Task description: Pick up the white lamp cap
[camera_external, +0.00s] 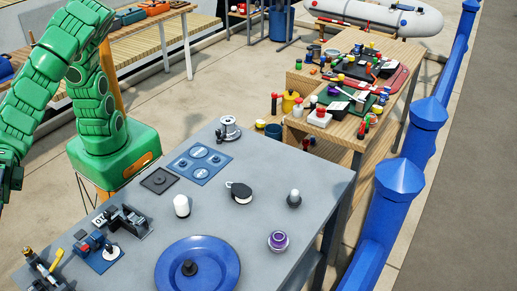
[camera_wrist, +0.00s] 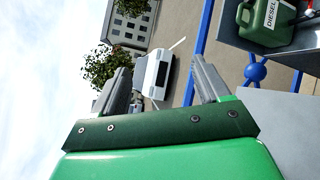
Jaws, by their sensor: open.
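A small white domed piece (camera_external: 181,206), which looks like the white lamp cap, stands upright on the grey table (camera_external: 325,185) behind the blue plate. My gripper (camera_wrist: 160,64) is open, with its two grey fingers apart and nothing between them. It points away from the tabletop pieces, toward open outdoor background. In the external view my green arm reaches down at the left edge, and its end is cut off there, well left of the white cap. The cap does not show in the wrist view.
A blue plate (camera_external: 200,268) with a dark knob (camera_external: 189,267) is in front of the cap. Dark fittings (camera_external: 127,222) are left. A green diesel can (camera_wrist: 265,22) shows in the wrist view.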

